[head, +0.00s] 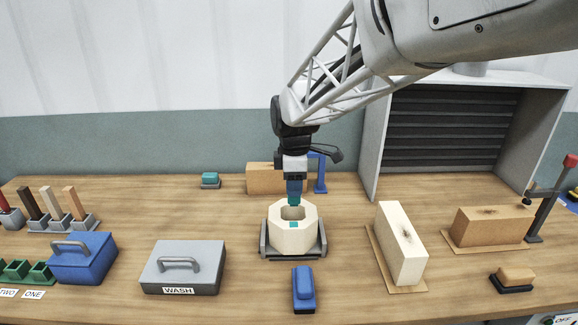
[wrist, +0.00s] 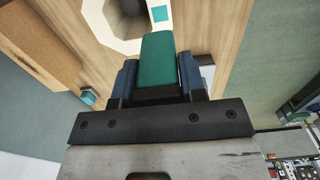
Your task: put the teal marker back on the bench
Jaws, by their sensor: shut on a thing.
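The teal marker (head: 294,199) is a small teal block held between the blue fingers of my gripper (head: 294,188). In the wrist view the teal marker (wrist: 157,62) sticks out beyond the shut fingers (wrist: 157,85). My gripper points down over the cream octagonal block (head: 292,240) with a hole in its top and a teal square on it. That block (wrist: 98,18) also shows beyond the marker in the wrist view. The marker's lower end is near the hole's back rim; I cannot tell its exact height. The wooden bench (head: 110,222) shows bare around the block.
A teal-topped piece on a dark base (head: 210,180) stands back left. A grey WASH box (head: 182,268) and a blue-topped brush-like piece (head: 304,288) are in front. A cream brick (head: 401,245) and a tan brick (head: 492,228) stand right. Bare bench lies left of the octagonal block.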

